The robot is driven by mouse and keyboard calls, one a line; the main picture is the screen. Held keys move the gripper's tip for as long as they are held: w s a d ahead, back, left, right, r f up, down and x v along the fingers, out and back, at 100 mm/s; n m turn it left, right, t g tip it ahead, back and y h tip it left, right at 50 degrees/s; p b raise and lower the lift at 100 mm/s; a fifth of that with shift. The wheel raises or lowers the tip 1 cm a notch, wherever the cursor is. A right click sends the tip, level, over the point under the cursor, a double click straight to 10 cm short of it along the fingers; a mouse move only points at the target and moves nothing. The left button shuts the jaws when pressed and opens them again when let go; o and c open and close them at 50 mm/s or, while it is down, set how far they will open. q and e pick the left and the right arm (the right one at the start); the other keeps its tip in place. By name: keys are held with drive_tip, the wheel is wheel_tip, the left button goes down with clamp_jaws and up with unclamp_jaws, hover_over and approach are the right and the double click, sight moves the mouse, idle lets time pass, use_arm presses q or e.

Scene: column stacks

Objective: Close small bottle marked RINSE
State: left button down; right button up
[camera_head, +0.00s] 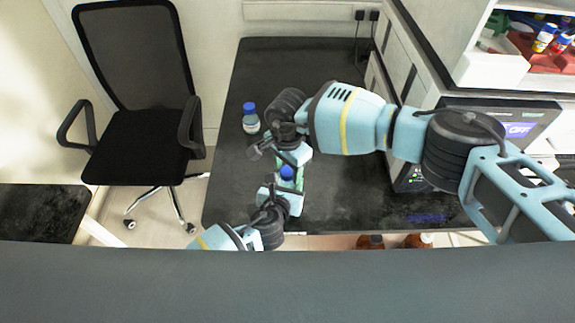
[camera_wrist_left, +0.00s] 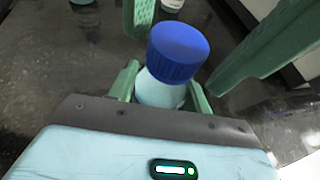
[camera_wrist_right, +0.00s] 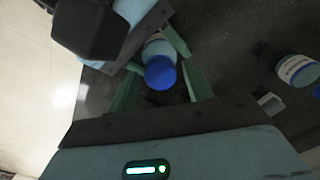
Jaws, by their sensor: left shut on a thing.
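A small bottle (camera_wrist_left: 160,92) with a blue screw cap (camera_wrist_left: 178,52) stands between my two grippers; its cap also shows in the head view (camera_head: 287,173). The cap sits on top of the bottle; I cannot tell how tightly. No label is readable on it. My left gripper (camera_wrist_left: 163,88) is shut on the bottle's body below the cap. My right gripper (camera_wrist_right: 161,90) is open, its green fingers on either side of the blue cap (camera_wrist_right: 160,73) with gaps showing. In the left wrist view the right fingers rise on both sides of the cap.
Another blue-capped bottle (camera_head: 250,122) stands on the dark bench (camera_head: 335,205) to the left of my right wrist; its label shows in the right wrist view (camera_wrist_right: 300,70). A black chair (camera_head: 140,150) is left of the bench. A machine with a screen (camera_head: 520,130) stands to the right.

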drive_tip(key=c, duration=1)
drive_tip(key=shift+o, duration=0.2)
drive_tip(key=m, duration=0.5)
drive_tip(key=o, duration=1.2)
drive_tip(key=shift+c, duration=0.2)
wheel_tip(320, 180, up, 12)
use_arm(q)
drive_tip(key=c, duration=0.6)
unclamp_jaws()
